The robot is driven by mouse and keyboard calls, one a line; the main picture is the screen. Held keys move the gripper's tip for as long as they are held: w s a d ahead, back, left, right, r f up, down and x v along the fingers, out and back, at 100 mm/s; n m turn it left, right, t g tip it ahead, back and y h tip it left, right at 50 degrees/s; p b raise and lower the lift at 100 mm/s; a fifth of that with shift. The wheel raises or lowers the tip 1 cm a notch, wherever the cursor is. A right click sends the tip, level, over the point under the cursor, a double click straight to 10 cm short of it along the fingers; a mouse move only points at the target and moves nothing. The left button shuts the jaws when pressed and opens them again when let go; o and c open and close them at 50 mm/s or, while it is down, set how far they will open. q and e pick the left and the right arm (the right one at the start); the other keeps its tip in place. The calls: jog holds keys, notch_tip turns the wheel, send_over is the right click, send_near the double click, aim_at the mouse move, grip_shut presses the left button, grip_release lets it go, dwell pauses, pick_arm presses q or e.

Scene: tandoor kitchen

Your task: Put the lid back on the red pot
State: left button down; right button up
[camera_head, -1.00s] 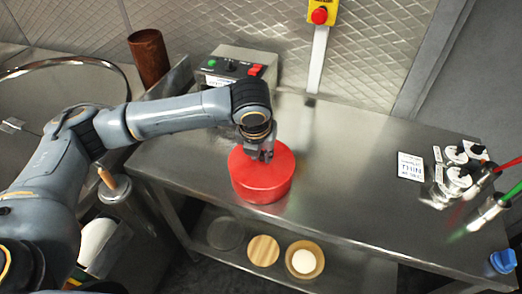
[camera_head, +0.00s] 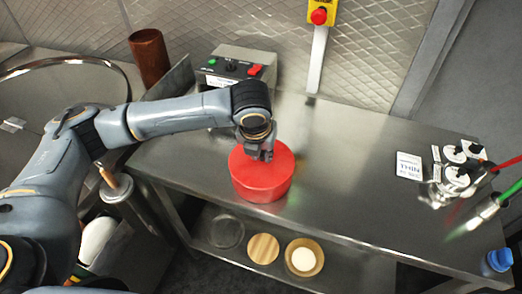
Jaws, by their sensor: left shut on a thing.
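The red pot (camera_head: 262,190) stands upright on the steel counter, left of the middle in the head view. A red lid (camera_head: 275,166) covers its top and looks flush with the rim, though the join is hard to make out. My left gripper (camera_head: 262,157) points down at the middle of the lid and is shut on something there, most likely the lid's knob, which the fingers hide. My right gripper does not show.
A control box (camera_head: 240,68) with buttons stands behind the pot. Metal fittings with red and green hoses (camera_head: 462,165) and a white card (camera_head: 409,166) lie at the right. A blue cap (camera_head: 499,260) is at the front right corner. The counter (camera_head: 345,170) right of the pot is clear.

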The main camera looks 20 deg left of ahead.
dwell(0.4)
pick_arm(q)
jog(key=c, duration=0.6)
grip_release()
jog(key=shift+c, duration=0.2)
jog(key=shift+r+p, duration=3.55)
jog(key=shift+p, duration=0.8)
jog(key=shift+f, duration=0.1)
grip_shut()
jog(key=shift+f, duration=0.15)
